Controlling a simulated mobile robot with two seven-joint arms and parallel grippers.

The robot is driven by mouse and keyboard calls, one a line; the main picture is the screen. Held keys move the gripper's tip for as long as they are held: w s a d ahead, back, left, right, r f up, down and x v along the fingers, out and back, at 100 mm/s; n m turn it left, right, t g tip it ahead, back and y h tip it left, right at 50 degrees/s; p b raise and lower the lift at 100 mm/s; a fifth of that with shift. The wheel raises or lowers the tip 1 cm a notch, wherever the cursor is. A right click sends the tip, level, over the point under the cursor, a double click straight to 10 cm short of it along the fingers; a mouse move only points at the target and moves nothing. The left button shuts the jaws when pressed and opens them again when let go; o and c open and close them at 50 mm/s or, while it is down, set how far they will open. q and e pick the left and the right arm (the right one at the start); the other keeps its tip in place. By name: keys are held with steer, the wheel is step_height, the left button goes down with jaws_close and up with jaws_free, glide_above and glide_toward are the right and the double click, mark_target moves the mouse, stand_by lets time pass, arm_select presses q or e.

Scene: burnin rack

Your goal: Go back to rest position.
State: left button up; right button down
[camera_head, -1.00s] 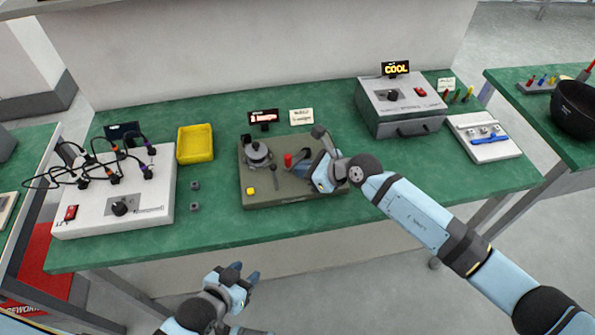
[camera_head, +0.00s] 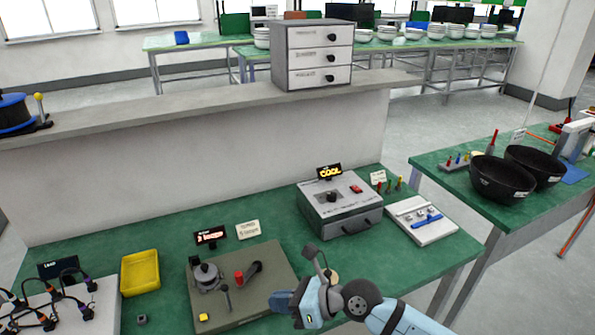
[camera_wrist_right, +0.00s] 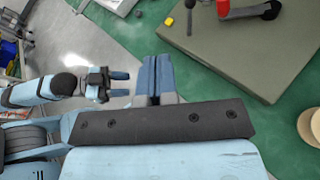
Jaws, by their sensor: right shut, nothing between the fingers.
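My right gripper (camera_head: 280,301) is at the lower right of the fixture board in the head view, close to its right edge. Its blue fingers are together and empty, as the right wrist view (camera_wrist_right: 152,77) shows too. My left gripper is out of the head view. In the right wrist view it shows (camera_wrist_right: 120,84) over the floor, beyond the table edge, its two fingers apart with nothing seen between them.
The grey-green fixture board (camera_head: 258,290) carries a round grey part, a red knob (camera_head: 239,277) and a yellow piece. A yellow tray (camera_head: 140,273) stands left of it. A drawer unit marked COOL (camera_head: 340,208) and a white tray (camera_head: 422,221) stand to its right.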

step_height(320, 180, up, 5)
steer(key=s+m+t+y+p, duration=0.2)
steer(key=s+m+t+y, duration=0.15)
steer(key=m, duration=0.55)
steer(key=d+m+t+h+p, duration=0.45)
steer(key=d+m+t, duration=0.45)
steer(key=m, duration=0.8)
steer(key=s+d+f+m+g+h+p, duration=0.3)
steer(key=s+d+f+m+h, duration=0.6)
steer(key=m, duration=1)
steer(key=s+d+f+g, duration=0.1)
steer(key=s+d+f, duration=0.3)
steer(key=s+d, duration=0.1)
steer(key=shift+d+g+h+p, duration=0.3)
steer(key=shift+d+g+h, duration=0.05)
steer(key=shift+d+h, duration=0.1)
